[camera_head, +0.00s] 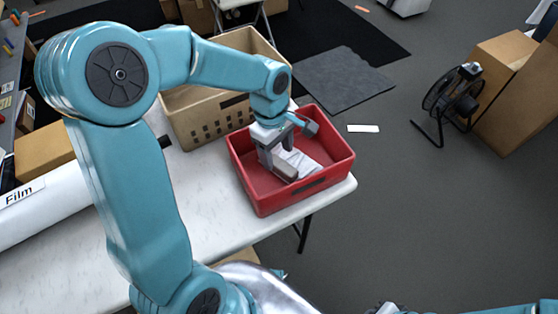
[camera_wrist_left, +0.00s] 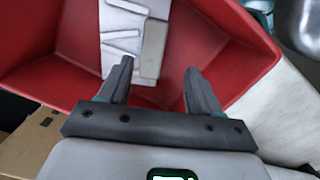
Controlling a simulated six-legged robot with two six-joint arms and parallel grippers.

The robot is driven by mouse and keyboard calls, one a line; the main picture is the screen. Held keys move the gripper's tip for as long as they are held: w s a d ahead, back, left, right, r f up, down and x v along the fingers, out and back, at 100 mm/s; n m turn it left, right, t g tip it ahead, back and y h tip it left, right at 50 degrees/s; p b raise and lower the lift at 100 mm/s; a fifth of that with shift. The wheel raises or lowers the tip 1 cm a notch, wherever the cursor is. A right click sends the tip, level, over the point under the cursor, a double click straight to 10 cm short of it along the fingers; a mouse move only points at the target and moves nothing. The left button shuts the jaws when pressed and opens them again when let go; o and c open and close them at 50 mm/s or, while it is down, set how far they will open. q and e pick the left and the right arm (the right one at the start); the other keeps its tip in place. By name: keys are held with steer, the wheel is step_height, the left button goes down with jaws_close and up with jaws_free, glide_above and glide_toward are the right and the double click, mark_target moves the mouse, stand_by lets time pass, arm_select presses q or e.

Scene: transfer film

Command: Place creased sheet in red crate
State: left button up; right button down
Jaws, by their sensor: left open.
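The red crate (camera_head: 262,193) stands on the corner of the white table, and its red walls also fill much of the left wrist view (camera_wrist_left: 50,72). The creased sheet (camera_head: 303,162) is pale with fold lines and lies inside the crate; it also shows in the left wrist view (camera_wrist_left: 121,22). A flat beige piece (camera_wrist_left: 153,48) lies against the sheet's edge. My left gripper (camera_wrist_left: 160,70) is open over the crate, its fingers apart near the sheet's end. My arm and gripper hide part of the crate's inside. My right arm shows only at the bottom right edge.
A beige crate (camera_head: 197,112) stands behind the red crate. A white roll marked Film (camera_head: 45,205) lies on the table (camera_head: 215,225) at left. A black fan (camera_head: 450,95) and cardboard boxes (camera_head: 515,95) stand on the floor at right. The floor between is mostly clear.

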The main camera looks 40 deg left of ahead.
arm_select(q)
steer(key=r, duration=0.5)
steer(key=shift+a+r, duration=0.3)
